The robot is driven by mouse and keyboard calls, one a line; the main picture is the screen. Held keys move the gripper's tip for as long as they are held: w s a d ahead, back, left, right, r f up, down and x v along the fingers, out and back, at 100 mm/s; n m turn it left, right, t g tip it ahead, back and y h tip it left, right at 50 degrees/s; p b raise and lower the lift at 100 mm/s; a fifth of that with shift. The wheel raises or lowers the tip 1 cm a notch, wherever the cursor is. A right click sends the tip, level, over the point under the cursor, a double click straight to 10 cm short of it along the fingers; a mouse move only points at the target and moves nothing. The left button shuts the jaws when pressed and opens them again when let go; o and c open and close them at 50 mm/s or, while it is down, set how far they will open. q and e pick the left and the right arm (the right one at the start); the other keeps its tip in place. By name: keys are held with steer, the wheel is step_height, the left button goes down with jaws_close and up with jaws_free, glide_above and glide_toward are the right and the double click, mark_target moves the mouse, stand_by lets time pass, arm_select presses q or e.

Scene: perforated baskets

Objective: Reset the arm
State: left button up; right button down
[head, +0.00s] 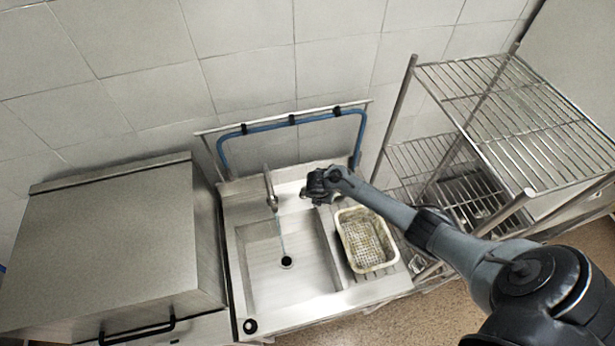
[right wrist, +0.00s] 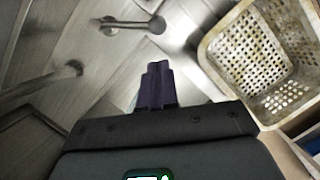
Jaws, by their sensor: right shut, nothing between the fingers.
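My right arm reaches in from the lower right of the head view. Its gripper (head: 312,188) is over the back of the sink unit, between the faucet and the basket. In the right wrist view the gripper fingers (right wrist: 157,88) are together, with nothing between them. The perforated cream basket (head: 366,240) stands on the drainboard right of the basin, apart from the gripper. It looks empty, with yellowish stains, and also shows at the upper right of the right wrist view (right wrist: 262,62). My left gripper is in no view.
The steel sink basin (head: 284,268) has a faucet (head: 271,188) at its back and a drain. A blue hose (head: 290,121) hangs on a rail behind. A wire rack (head: 520,120) stands to the right, close to my arm. A steel cabinet (head: 110,245) stands left.

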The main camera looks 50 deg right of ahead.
steer(key=s+a+r+m+t+y, duration=0.1)
steer(key=s+a+r+m, duration=0.3)
steer(key=a, duration=0.5)
steer(key=s+a+r+m+t+y, duration=0.1)
steer(key=s+a+r+m, duration=0.1)
steer(key=s+a+m, duration=0.55)
steer(key=s+a+r+m+y, duration=0.1)
steer(key=s+a+r+m, duration=0.5)
steer(key=s+r+m, duration=0.3)
steer(key=v, duration=0.5)
steer(key=shift+a, duration=0.15)
steer(key=shift+s, duration=0.1)
